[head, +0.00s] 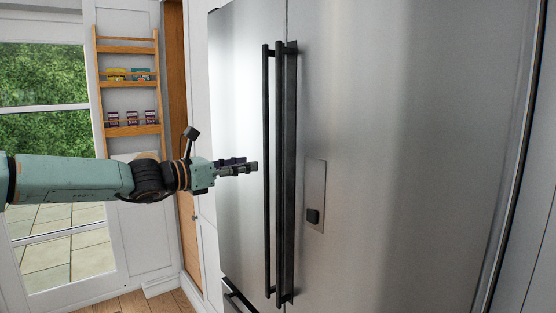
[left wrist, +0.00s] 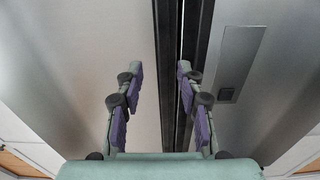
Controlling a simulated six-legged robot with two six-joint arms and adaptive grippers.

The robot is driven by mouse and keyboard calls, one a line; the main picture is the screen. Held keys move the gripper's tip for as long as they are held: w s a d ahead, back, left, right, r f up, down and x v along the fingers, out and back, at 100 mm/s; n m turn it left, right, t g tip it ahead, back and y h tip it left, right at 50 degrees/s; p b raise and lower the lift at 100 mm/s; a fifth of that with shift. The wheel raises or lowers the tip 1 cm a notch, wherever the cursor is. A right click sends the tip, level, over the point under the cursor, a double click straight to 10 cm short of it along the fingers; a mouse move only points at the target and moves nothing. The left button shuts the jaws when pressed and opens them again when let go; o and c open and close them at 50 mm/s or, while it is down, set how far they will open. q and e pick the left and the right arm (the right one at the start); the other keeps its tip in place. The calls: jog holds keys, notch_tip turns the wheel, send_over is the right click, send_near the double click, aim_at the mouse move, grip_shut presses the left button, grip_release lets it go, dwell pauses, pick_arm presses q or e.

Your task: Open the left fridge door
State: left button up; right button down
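The left fridge door (head: 238,90) is a brushed steel panel and looks closed, flush with the right door (head: 400,150). Its long black vertical handle (head: 267,215) stands beside the right door's handle (head: 287,230). My left gripper (head: 246,167) is just left of the left handle at about mid height, fingers pointing at it. In the left wrist view my left gripper (left wrist: 160,70) is open, with the left handle (left wrist: 166,60) lined up in the gap between its fingers. I cannot tell whether it touches. My right gripper is out of view.
A lower drawer handle (head: 238,297) shows at the bottom. A wooden rack (head: 127,86) with small packages hangs at the left, beside a glass door (head: 45,150). Wooden floor shows at lower left.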

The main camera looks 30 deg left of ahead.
aim_at(264, 160)
pick_arm(q)
jog(key=x, duration=0.2)
jog(key=b+x, duration=0.1)
jog(key=x, duration=0.1)
jog(key=shift+w+d+r, duration=0.1)
jog(key=shift+w+d, duration=0.1)
jog(key=shift+d, duration=0.3)
jog(key=shift+w+d+r, duration=0.25)
jog(key=shift+w, duration=0.15)
jog(key=shift+w+f, duration=0.25)
jog(key=shift+w, duration=0.6)
jog(key=shift+s+d+r, duration=0.1)
jog(key=shift+s, duration=0.1)
jog(key=shift+c, duration=0.4)
jog(key=shift+s+r, duration=0.15)
jog(key=shift+s, duration=0.1)
jog(key=c, duration=0.3)
jog(key=shift+w, duration=0.2)
grip_shut()
